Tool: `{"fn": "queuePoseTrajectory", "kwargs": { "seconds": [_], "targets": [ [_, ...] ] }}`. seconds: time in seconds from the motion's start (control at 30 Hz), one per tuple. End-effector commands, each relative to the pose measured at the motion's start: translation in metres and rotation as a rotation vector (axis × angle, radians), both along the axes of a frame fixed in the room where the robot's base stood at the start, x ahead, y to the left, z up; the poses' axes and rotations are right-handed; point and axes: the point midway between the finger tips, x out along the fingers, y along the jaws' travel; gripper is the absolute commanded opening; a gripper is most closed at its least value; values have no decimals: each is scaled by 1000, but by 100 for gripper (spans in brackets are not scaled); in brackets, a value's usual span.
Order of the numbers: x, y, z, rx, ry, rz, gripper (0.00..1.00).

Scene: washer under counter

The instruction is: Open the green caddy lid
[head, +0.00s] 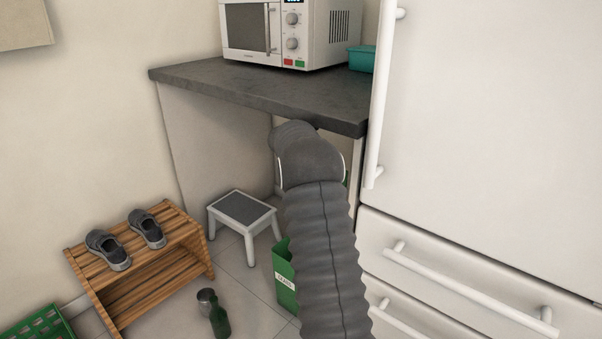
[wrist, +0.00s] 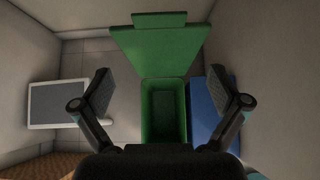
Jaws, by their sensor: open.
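The green caddy (head: 284,278) stands on the floor under the counter, partly hidden behind my arm in the head view. In the wrist view its green body (wrist: 148,128) shows from above with the dark inside visible. Its green lid (wrist: 160,48) stands swung back from the opening, at the top of the picture, with a tab at its far edge. My gripper (wrist: 163,89) is open and empty, its fingers apart on either side of the caddy in the picture. I cannot tell whether it touches the caddy. My gripper is hidden behind my arm in the head view.
A blue bin (wrist: 205,108) stands right beside the caddy. A step stool (head: 243,209) is to the left, with a wooden shoe rack (head: 150,270) and a green bottle (head: 220,320) nearer. The counter (head: 250,90) overhangs, and a white fridge (head: 490,110) borders the right.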

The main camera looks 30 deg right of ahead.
Motion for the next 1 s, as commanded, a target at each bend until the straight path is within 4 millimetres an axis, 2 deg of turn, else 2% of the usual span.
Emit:
{"fn": "queuePoseTrajectory", "kwargs": {
  "seconds": [0.03, 0.2, 0.4, 0.63, 1.0],
  "targets": [
    [-4, 12, 2, 0, 0, 3, 98],
    [-15, 44, 2, -1, 0, 3, 98],
    [-25, 72, 1, 0, 0, 2, 98],
    [-30, 84, 1, -1, -1, 1, 98],
    [-30, 84, 1, 0, -2, 0, 98]
  ]
}}
